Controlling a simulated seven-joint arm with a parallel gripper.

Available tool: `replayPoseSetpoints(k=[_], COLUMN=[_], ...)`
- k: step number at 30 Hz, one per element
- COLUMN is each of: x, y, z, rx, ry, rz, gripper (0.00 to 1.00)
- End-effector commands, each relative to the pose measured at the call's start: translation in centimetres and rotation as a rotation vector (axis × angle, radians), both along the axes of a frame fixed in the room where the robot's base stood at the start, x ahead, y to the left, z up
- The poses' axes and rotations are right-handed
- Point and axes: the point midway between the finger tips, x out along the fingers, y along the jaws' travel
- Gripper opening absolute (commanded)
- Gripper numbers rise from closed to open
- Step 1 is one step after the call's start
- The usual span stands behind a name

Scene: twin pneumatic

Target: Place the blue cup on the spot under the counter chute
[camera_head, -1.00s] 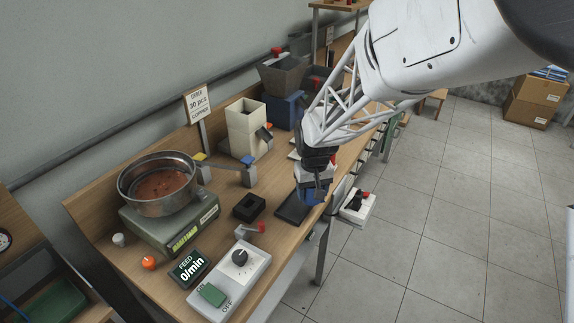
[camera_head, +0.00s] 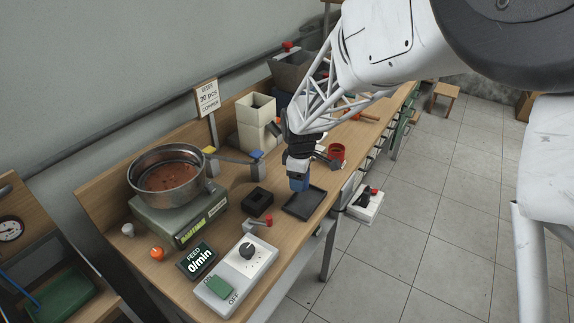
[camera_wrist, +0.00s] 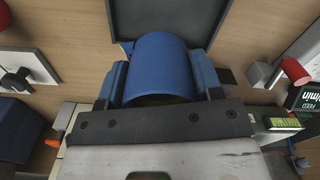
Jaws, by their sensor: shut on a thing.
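My gripper (camera_head: 299,174) is shut on the blue cup (camera_head: 299,184), just behind the dark flat tray (camera_head: 318,197) in the head view. In the wrist view the blue cup (camera_wrist: 163,62) lies between both fingers of my gripper (camera_wrist: 161,78), its open rim towards the camera. The dark tray (camera_wrist: 170,12) shows beyond it. A cream tower (camera_head: 256,120) with a dark chute (camera_head: 274,129) stands behind my gripper to the left. I cannot tell whether this is the counter chute, and the spot under it is not clearly visible.
A metal bowl feeder (camera_head: 167,176) stands on a green base at left. A control box (camera_head: 237,274) is in front.

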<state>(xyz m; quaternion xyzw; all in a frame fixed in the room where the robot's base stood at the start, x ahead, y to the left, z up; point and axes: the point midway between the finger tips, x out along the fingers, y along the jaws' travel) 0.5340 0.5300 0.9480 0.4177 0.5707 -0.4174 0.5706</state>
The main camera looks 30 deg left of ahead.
Motion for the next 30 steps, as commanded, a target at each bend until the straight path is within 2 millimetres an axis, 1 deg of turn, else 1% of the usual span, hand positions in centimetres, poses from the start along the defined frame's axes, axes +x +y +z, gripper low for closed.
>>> replayPoseSetpoints(k=[6, 20, 26, 30], x=[0.0, 0.1, 1.0, 2.1], y=[0.5, 0.6, 1.5, 2.7], z=[0.0, 0.0, -0.1, -0.3], rx=[0.0, 0.0, 0.0, 0.0], ry=[0.0, 0.0, 0.0, 0.0], rz=[0.079, 0.086, 0.086, 0.085], gripper=[0.29, 0.29, 0.29, 0.29])
